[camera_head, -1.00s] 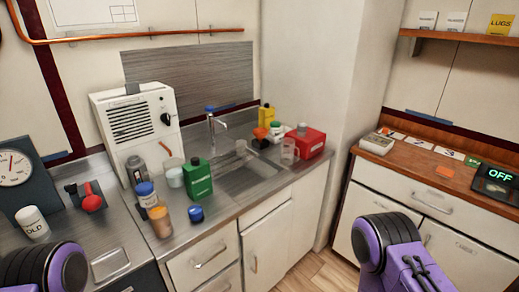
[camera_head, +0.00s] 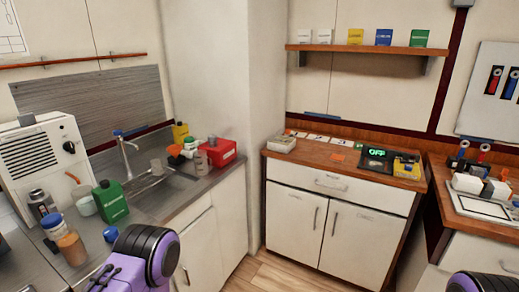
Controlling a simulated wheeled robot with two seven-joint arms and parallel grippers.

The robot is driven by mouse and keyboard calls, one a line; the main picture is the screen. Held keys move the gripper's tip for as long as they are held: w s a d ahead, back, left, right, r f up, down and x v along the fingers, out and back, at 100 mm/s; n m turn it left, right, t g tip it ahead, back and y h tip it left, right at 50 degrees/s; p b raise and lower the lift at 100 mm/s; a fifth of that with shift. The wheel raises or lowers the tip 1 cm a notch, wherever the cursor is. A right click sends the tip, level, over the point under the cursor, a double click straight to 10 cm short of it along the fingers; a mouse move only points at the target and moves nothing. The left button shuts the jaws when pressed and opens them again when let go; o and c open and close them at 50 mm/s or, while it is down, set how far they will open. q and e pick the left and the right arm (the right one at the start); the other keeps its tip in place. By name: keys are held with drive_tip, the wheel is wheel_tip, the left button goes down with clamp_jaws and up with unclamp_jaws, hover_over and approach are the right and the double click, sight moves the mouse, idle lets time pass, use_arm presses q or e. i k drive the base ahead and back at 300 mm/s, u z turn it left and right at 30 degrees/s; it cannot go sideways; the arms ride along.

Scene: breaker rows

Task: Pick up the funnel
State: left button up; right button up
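A small orange-red piece (camera_head: 175,151), which looks like the funnel, stands on the metal counter behind the sink. It is partly crowded by the bottles around it, so its full shape is hard to make out. Neither of my grippers is in view. Only purple and black parts of my arms show at the bottom edge, well in front of the counter.
Beside the orange piece are a red box (camera_head: 222,153), a yellow bottle (camera_head: 180,133) and a clear cup. A green bottle (camera_head: 111,201), a blue-lidded jar and a faucet (camera_head: 126,152) stand nearer. A wooden-topped cabinet (camera_head: 336,163) is right; open floor lies between.

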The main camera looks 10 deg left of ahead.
sight(176, 155)
drive_tip(key=z, duration=0.85)
drive_tip(key=i, duration=1.4)
drive_tip(key=u, duration=2.05)
